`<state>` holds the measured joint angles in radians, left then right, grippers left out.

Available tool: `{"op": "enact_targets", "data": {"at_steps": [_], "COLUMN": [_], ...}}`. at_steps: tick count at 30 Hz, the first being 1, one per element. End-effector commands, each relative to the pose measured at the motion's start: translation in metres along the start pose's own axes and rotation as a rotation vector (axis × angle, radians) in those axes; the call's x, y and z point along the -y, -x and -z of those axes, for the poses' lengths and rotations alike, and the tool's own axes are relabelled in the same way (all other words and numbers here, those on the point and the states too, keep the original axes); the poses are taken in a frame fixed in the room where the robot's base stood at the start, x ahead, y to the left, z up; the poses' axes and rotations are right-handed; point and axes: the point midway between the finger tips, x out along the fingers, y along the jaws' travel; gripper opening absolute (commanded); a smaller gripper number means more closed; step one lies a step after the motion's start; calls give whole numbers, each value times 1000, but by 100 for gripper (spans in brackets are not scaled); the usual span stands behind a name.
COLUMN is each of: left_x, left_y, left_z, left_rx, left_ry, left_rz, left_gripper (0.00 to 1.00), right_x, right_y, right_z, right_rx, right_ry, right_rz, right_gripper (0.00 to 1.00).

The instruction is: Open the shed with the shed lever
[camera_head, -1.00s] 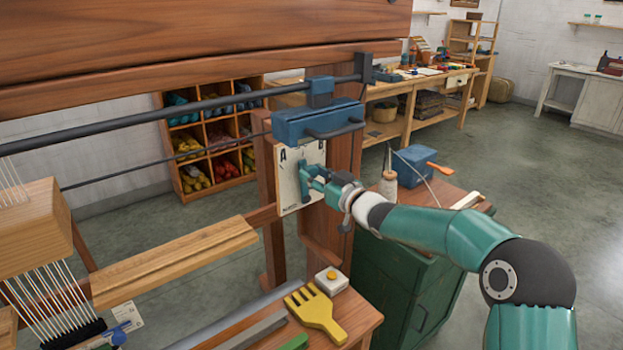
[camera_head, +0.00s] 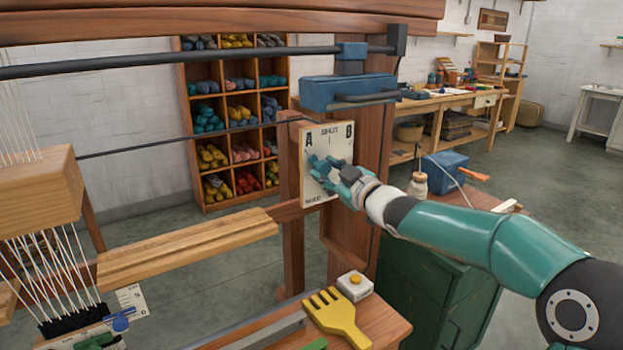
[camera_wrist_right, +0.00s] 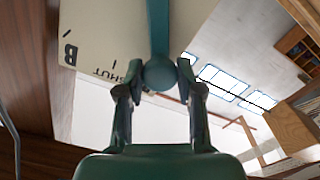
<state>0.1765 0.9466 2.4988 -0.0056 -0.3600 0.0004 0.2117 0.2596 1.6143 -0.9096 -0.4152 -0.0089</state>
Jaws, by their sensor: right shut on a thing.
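The shed lever's cream plate (camera_head: 341,143) is fixed to the loom's upright post, marked A, SHUT and B along its top. It also fills the upper left of the right wrist view (camera_wrist_right: 100,35), lettering upside down. The teal shed lever (camera_wrist_right: 158,30) ends in a round knob (camera_wrist_right: 159,74). My right gripper (camera_wrist_right: 160,92) is shut on this knob, a finger on each side. In the head view the right gripper (camera_head: 333,178) is in front of the plate and hides much of the lever, so its exact angle is unclear. My left gripper is out of view.
A blue box-like block (camera_head: 345,92) and dark bar sit above the plate. A green cabinet (camera_head: 425,275) stands under my right arm. Yarn shelves (camera_head: 190,145) stand behind.

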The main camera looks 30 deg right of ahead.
Motion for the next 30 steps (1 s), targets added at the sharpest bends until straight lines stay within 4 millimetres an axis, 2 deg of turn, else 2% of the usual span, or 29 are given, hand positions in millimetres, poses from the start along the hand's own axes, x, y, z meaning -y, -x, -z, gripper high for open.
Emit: {"op": "enact_targets", "data": {"at_steps": [1, 12, 13, 17, 26, 30], "left_x": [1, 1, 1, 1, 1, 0], "left_y": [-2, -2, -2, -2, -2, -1], "left_z": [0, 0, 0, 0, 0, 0], "left_rx": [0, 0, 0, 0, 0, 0], "left_ry": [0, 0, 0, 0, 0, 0], "left_rz": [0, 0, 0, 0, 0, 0], "left_gripper": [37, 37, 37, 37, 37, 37], "right_x": [0, 0, 0, 0, -2, -3], "right_y": [2, 2, 2, 2, 3, 10], "right_z": [-8, -7, -7, -6, -4, -3], "right_rx": [16, 19, 19, 17, 11, 10], "right_ry": [2, 6, 6, 7, 8, 9], "right_rz": [-2, -3, -3, -4, -7, -8], "right_gripper": [0, 0, 38, 60, 61, 61]}}
